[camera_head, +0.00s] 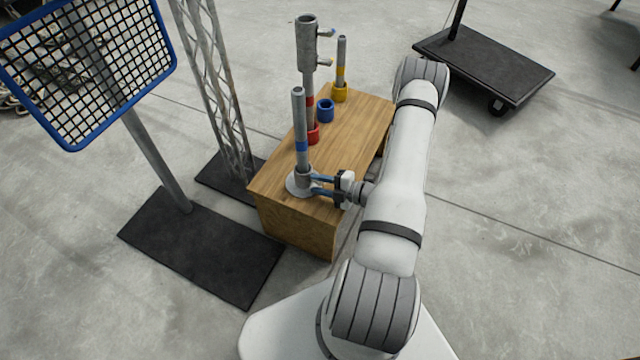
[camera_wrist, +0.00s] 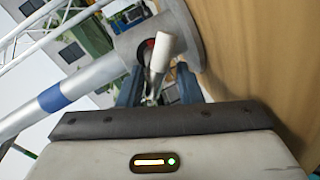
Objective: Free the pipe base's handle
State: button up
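The grey pipe base (camera_head: 300,184) stands at the near left corner of a wooden box, with a grey pipe with a blue band (camera_head: 300,130) upright in it. In the wrist view the base (camera_wrist: 190,20) is at the top, and the blue-banded pipe (camera_wrist: 66,95) runs to the left. The base's handle (camera_wrist: 164,50), with a pale rounded end, points toward the wrist camera. My gripper (camera_head: 313,185) is at the base's right side, its two blue fingers apart. In the wrist view my gripper (camera_wrist: 160,82) has its fingers on either side of the handle, with visible gaps.
On the wooden box (camera_head: 350,125) stand a red-banded pipe in a red base (camera_head: 313,134), an empty blue holder (camera_head: 325,111) and a yellow-banded pipe (camera_head: 341,75). A truss (camera_head: 215,90) and a blue-framed mesh panel (camera_head: 95,60) stand left.

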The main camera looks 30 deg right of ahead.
jog(key=p+v, duration=0.1)
jog(key=v, duration=0.6)
jog(key=shift+s+d+r+p, duration=0.1)
jog(key=shift+s+d+p, duration=0.2)
jog(key=shift+p, duration=0.1)
jog(key=shift+m+b, duration=0.4)
jog(key=shift+b, duration=0.4)
jog(key=shift+a+m+h+b, duration=0.1)
jog(key=shift+m+h+b, duration=0.3)
jog(key=shift+m+b, duration=0.3)
jog(key=shift+s+a+r+m+b, duration=0.2)
jog(key=shift+r+m+b, duration=0.25)
jog(key=shift+m+b, duration=0.4)
jog(key=shift+w+a, duration=0.15)
jog(key=shift+a, duration=0.05)
jog(key=b+x, duration=0.2)
jog(key=x, duration=0.5)
jog(key=shift+w+r, duration=0.1)
jog(key=shift+w, duration=0.1)
jog(key=shift+c, duration=0.3)
